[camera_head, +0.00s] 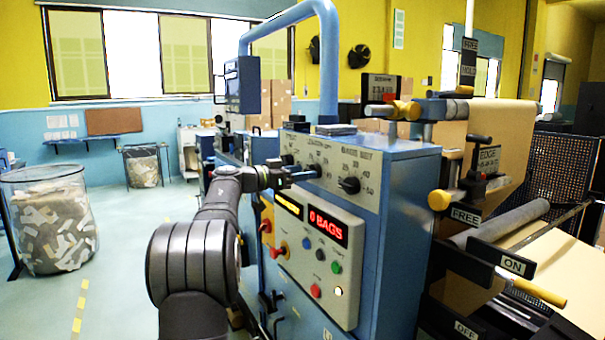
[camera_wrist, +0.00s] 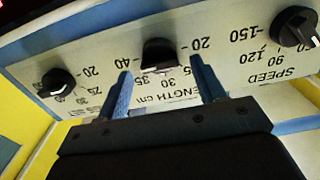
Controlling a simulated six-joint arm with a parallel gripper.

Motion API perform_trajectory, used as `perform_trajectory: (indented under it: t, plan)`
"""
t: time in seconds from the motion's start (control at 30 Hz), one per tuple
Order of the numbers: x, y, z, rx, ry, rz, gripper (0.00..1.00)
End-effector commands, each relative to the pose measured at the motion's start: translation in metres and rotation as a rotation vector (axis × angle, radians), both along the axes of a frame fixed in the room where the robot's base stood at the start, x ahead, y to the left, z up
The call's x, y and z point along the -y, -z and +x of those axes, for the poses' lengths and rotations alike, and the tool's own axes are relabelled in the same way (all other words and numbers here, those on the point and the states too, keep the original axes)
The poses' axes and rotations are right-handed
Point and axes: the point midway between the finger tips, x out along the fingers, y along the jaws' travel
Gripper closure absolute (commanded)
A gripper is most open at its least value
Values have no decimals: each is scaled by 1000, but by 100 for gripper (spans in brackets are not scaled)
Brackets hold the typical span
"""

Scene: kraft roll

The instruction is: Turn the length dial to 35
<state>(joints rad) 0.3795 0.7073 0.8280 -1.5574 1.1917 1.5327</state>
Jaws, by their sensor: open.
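The length dial (camera_wrist: 158,52) is a dark knob on a pale panel, seen upside down in the wrist view. Printed around it are numbers including 20, 30, 35 and 40, with "LENGTH cm" on the finger side. I cannot tell for sure which number it points to. My gripper (camera_wrist: 160,65) is open, with one blue finger on each side of the dial. The fingertips are close to the knob, and I see a gap on both sides. In the head view my gripper (camera_head: 303,174) is at the panel's upper face and largely covers the length dial.
The speed dial (camera_wrist: 297,27) and another dial (camera_wrist: 56,82) flank the length dial. In the head view the bags dial (camera_head: 349,185) sits right of my gripper. Below is a control box (camera_head: 318,262) with buttons and a red "0 BAGS" display (camera_head: 328,226).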

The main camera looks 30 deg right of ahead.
Motion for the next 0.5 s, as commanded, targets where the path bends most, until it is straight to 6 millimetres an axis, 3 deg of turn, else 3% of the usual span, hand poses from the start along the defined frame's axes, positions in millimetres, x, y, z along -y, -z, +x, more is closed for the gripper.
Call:
perform_trajectory:
  t: [0.4, 0.5]
  plan:
    - [10, 0, 0, 0, 0, 0, 37]
    - [10, 0, 0, 0, 0, -1, 55]
